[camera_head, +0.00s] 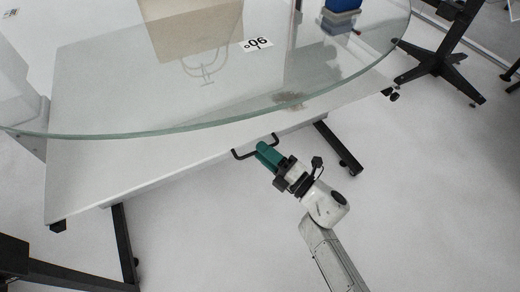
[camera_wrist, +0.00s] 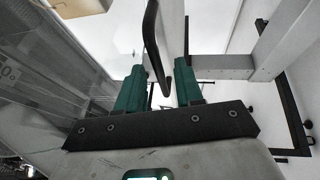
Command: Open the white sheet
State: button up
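The white sheet (camera_head: 95,178) is a flat white panel below the round glass top. A black bar handle (camera_head: 243,155) is fixed on its front edge. My gripper (camera_head: 262,150) has green fingers and is at this handle, hiding its middle. In the wrist view, my gripper (camera_wrist: 161,86) is open, with its two fingers apart. The black handle (camera_wrist: 154,45) appears between them, with a gap on each side. The sheet's white edge (camera_wrist: 173,28) shows beside the handle. I cannot tell exactly how deep the handle sits between the fingers.
The round glass top (camera_head: 190,128) overhangs much of the sheet. A cardboard box (camera_head: 190,25) and a blue stack (camera_head: 340,18) show at the back. Black table legs (camera_head: 338,150) stand on either side. The pale floor (camera_head: 420,200) at the right is clear.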

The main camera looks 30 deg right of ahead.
jog(key=shift+x, duration=1)
jog(key=shift+r, duration=0.1)
grip_shut()
